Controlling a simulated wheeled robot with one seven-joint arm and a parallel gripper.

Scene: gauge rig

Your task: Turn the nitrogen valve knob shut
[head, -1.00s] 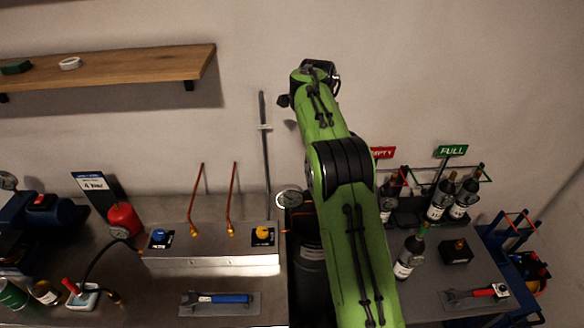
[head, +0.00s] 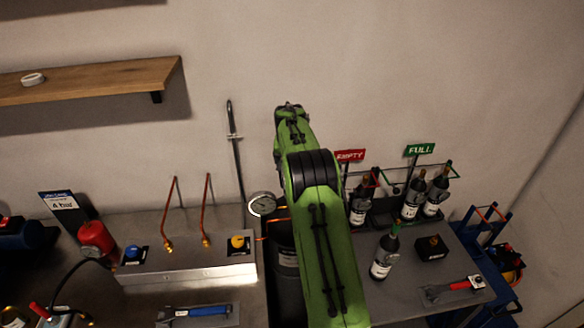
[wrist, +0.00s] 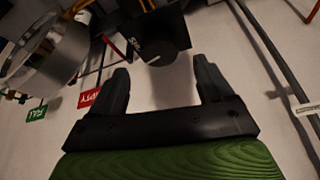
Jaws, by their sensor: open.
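In the head view a blue knob (head: 132,252) and a yellow knob (head: 238,243) sit on dark plates on the metal bench panel (head: 190,272). I cannot read which one is nitrogen. In the wrist view my gripper (wrist: 162,74) is open, with nothing between its fingers. A dark block with white lettering and a round dark knob (wrist: 156,48) shows beyond the fingertips, apart from them. I cannot tell whether this is the nitrogen valve. In the head view my gripper is hidden behind my green arm.
A round gauge (head: 262,204) stands left of my arm, beside a wall rod (head: 236,150). Copper pipes (head: 207,205) rise from the panel. To the right are bottles (head: 385,252), a black box (head: 432,247), and EMPTY (head: 350,155) and FULL (head: 420,149) signs.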

